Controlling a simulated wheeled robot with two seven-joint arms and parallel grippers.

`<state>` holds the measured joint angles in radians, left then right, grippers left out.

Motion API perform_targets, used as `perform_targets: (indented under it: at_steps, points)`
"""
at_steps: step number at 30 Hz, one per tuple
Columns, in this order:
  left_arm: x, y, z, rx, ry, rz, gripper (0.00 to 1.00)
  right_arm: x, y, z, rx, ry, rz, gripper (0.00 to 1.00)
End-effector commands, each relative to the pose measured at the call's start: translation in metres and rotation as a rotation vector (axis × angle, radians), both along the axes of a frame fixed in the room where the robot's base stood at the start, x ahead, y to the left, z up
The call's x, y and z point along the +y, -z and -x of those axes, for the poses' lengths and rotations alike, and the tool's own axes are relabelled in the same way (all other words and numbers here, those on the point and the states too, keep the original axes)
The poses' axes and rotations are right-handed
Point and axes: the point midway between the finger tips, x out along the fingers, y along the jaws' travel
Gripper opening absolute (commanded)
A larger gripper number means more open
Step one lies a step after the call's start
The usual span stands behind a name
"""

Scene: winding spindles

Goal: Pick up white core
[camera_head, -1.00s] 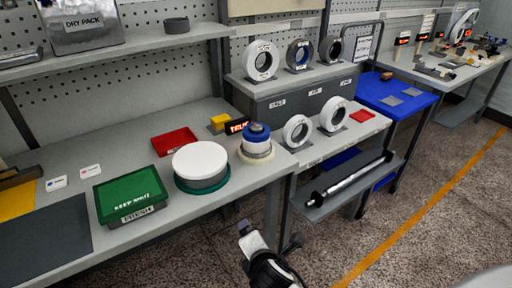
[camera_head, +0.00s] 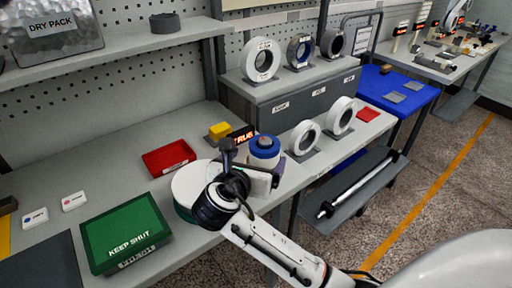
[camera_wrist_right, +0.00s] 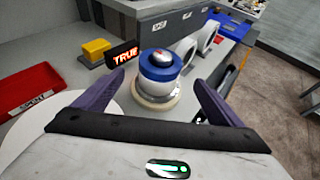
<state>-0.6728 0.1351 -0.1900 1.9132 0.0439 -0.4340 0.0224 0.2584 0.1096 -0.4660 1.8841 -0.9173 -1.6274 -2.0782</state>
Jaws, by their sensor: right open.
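Several white ring-shaped cores are in the head view. One white core (camera_head: 261,60) stands on top of the grey cabinet, and two more, a left one (camera_head: 304,138) and a right one (camera_head: 340,115), stand on the bench in front. A spindle with a blue top (camera_head: 264,147) and white body stands at the bench edge. In the right wrist view the blue-topped spindle (camera_wrist_right: 158,70) sits on a pale round base, beyond and between my fingers. My right gripper (camera_wrist_right: 157,92) is open and empty. It also shows over the bench in the head view (camera_head: 251,162), partly covering the spindle. My left gripper is out of view.
A white disc (camera_head: 190,184) lies partly under my right arm. A green box (camera_head: 125,232), a red tray (camera_head: 168,158), a yellow block (camera_head: 219,130) and a lit "TRUE" sign (camera_wrist_right: 124,54) are nearby. A roller rack (camera_head: 352,188) hangs to the right.

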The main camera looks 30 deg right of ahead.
Motion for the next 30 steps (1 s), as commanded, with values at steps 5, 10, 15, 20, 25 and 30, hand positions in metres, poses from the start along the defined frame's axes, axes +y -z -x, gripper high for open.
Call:
perform_targets:
  at_steps: [5,10,15,20,25,30]
  points:
    - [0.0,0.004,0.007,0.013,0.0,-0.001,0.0,-0.021,0.011,-0.016,0.003,0.003,0.004,0.9]
    - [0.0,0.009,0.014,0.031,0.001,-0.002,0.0,-0.029,0.017,-0.025,0.0,0.001,0.0,0.9]
    - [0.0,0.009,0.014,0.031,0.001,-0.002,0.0,-0.042,0.028,-0.039,0.003,0.003,0.001,0.9]
    - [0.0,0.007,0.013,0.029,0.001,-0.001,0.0,-0.056,0.037,-0.053,0.0,0.002,0.0,0.9]
    - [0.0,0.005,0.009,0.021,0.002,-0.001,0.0,-0.061,0.041,-0.058,-0.001,0.0,-0.002,0.9]
    - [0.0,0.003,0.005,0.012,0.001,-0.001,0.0,-0.061,0.041,-0.057,-0.001,0.0,-0.002,0.89]
